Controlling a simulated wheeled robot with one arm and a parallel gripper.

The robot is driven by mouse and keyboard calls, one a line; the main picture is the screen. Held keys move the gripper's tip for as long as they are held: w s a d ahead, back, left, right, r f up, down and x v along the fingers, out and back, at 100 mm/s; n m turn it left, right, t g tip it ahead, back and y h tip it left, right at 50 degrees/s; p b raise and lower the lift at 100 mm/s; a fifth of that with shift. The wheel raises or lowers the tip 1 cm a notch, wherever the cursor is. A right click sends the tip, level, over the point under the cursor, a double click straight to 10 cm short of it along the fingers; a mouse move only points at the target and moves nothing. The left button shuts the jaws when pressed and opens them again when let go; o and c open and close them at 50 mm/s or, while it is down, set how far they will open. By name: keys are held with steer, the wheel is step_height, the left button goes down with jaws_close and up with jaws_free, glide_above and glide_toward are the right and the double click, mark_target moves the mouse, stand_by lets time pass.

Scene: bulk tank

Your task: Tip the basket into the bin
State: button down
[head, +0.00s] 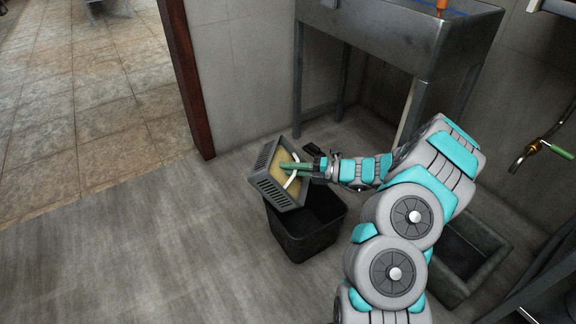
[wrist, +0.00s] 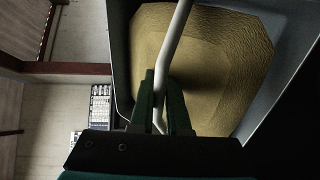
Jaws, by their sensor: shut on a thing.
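The grey slotted basket (head: 271,189) is held above the black bin (head: 306,239) in the head view, tilted to one side. A tan mass (head: 281,164) fills the bottom of the basket. It also fills much of the wrist view (wrist: 213,60). A white handle (wrist: 176,40) spans the basket. My gripper (head: 300,168) is shut on this handle, with its green fingers (wrist: 160,105) on either side of it. The bin stands upright on the floor, its dark inside partly hidden by the basket. I cannot tell whether the basket touches the bin's rim.
A metal sink (head: 405,38) on legs stands behind the bin. A grey floor basin (head: 462,255) lies to the right. A brown door post (head: 186,75) stands at the back left. The grey floor (head: 120,240) to the left is clear.

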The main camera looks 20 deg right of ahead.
mark_target(277, 176)
steer(key=shift+f, duration=0.2)
steer(key=g+h+b, duration=0.1)
steer(key=a+f+h, duration=0.1)
steer(key=h, duration=0.1)
steer(key=w+a+g+h+b, duration=0.1)
steer(key=h, duration=0.1)
steer(key=shift+a+f+g+b, duration=0.15)
steer(key=shift+g+b, duration=0.15)
steer(key=shift+b, duration=0.05)
steer(key=shift+w+r+p, duration=0.1)
steer(key=shift+r+p, duration=0.1)
steer(key=shift+p, duration=0.5)
steer(key=shift+a+f+h+p, duration=0.1)
steer(key=shift+h+p, duration=0.3)
steer(key=shift+p, duration=0.5)
steer(key=g+h+p, duration=0.1)
steer(key=p, duration=0.6)
steer(key=f+g+h+p, duration=0.1)
steer(key=h+p, duration=0.1)
steer(key=p, duration=0.5)
steer(key=shift+w+a+f, duration=0.1)
steer(key=shift+a+f, duration=0.1)
steer(key=shift+f, duration=0.1)
steer(key=shift+f+h+p, duration=0.45)
steer(key=shift+h, duration=0.15)
steer(key=shift+g, duration=0.3)
